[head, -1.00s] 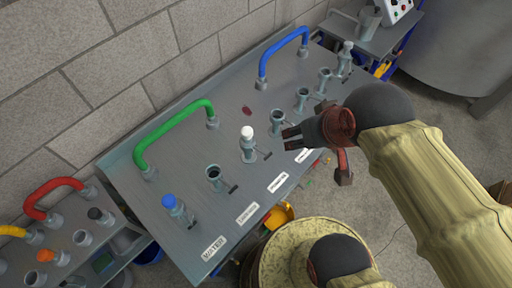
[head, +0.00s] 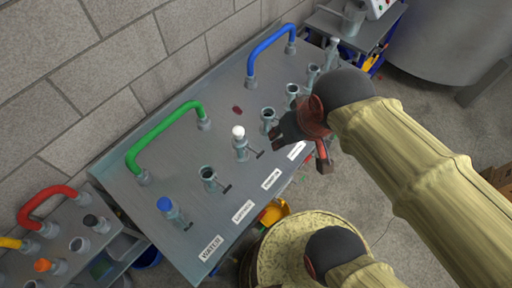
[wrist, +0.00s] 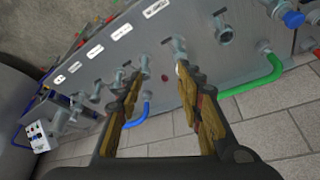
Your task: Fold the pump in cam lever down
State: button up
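A sloping grey panel (head: 150,190) carries a row of pipe couplings with small dark levers and white labels. My gripper (head: 276,136) is open and low over the panel, beside an open coupling (head: 268,113) right of the white-capped coupling (head: 240,143). The gripper hides that coupling's lever in the head view. In the wrist view my gripper (wrist: 158,75) has its fingers apart, with the open coupling (wrist: 145,66) beyond and between the tips. The white-capped coupling (wrist: 177,47) is near the right tip.
A green hose (head: 165,132) and a blue hose (head: 268,48) arch along the panel's back. A blue-capped coupling (head: 168,208) stands at the left end. A second bench (head: 75,260) is at lower left, a barrel (head: 270,262) in front, and a stone wall behind.

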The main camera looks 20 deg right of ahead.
jog(key=w+a+f+n+g+p, duration=0.1)
jog(key=w+a+f+g+p, duration=0.1)
jog(key=w+a+f+g, duration=0.1)
jog(key=shift+w+a+f+h, duration=0.3)
jog(key=shift+w+a+f, duration=0.15)
jog(key=shift+a, duration=0.05)
jog(key=c, duration=0.6)
jog(key=shift+m+g+h, duration=0.6)
jog(key=shift+m+g, duration=0.1)
jog(key=shift+g, duration=0.2)
jog(key=w+a+f, duration=0.1)
jog(key=w+f+p, duration=0.1)
jog(key=w+a+f+p, duration=0.1)
jog(key=f, duration=0.1)
jog(key=shift+w+a, duration=0.1)
jog(key=shift+a, duration=0.25)
grip_shut()
jog(key=m+h, duration=0.2)
jog(key=m, duration=0.9)
send_near(259, 153)
jog(key=shift+g, duration=0.3)
jog(key=x, duration=0.4)
jog(key=b+x, duration=0.1)
jog(key=x, duration=0.2)
jog(key=shift+w, duration=0.35)
